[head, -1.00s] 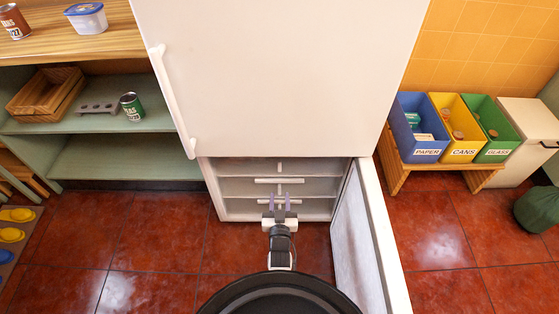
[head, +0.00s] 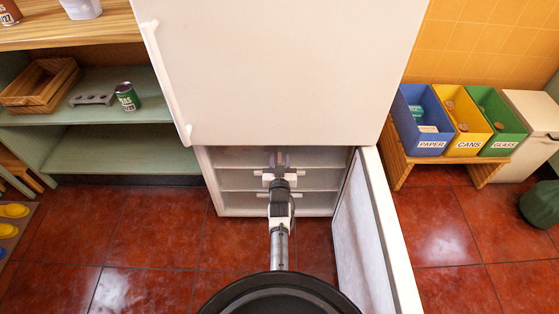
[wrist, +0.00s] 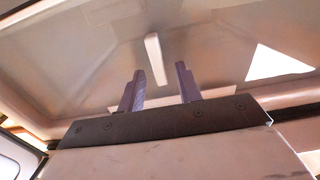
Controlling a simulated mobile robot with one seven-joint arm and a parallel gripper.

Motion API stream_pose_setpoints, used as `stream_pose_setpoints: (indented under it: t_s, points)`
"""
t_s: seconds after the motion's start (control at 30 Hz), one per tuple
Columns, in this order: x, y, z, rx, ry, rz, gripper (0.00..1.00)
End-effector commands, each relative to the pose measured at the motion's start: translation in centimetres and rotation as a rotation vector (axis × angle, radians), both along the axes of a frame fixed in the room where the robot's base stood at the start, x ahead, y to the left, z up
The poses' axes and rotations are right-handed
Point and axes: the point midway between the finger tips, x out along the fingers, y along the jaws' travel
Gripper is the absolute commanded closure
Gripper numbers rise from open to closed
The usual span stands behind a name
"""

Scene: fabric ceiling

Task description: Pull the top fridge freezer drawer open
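The white fridge freezer (head: 275,75) stands ahead. Its lower freezer door (head: 365,230) is swung open to the right, showing a stack of pale drawers. The top drawer (head: 235,157) is pushed in, its front partly hidden by my gripper. My gripper (head: 280,155) is in front of the upper drawers, and its purple fingers are apart with nothing between them. In the wrist view, a short upright white handle (wrist: 154,60) shows ahead of the gripper (wrist: 160,72), around the gap between the fingertips. I cannot tell whether they touch it. A horizontal pale bar shows behind the fingers.
The open door is close on the right of my arm. A green shelf unit (head: 120,155) stands left with a wooden crate (head: 40,85) and a green can (head: 127,97). Sorting bins (head: 425,140) stand right. Red floor tiles (head: 150,235) are clear.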

Motion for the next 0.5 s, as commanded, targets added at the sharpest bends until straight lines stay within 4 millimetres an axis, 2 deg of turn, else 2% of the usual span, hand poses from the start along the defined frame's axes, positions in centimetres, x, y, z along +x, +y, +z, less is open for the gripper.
stream_pose_setpoints:
  t_s: [0.17,0.4,0.5]
  points:
    - [-0.01,0.01,0.03,0.0,0.0,0.0,0.67]
    - [-0.02,0.02,0.03,0.0,0.0,0.0,0.98]
    - [-0.02,0.02,0.03,0.0,0.0,0.0,1.0]
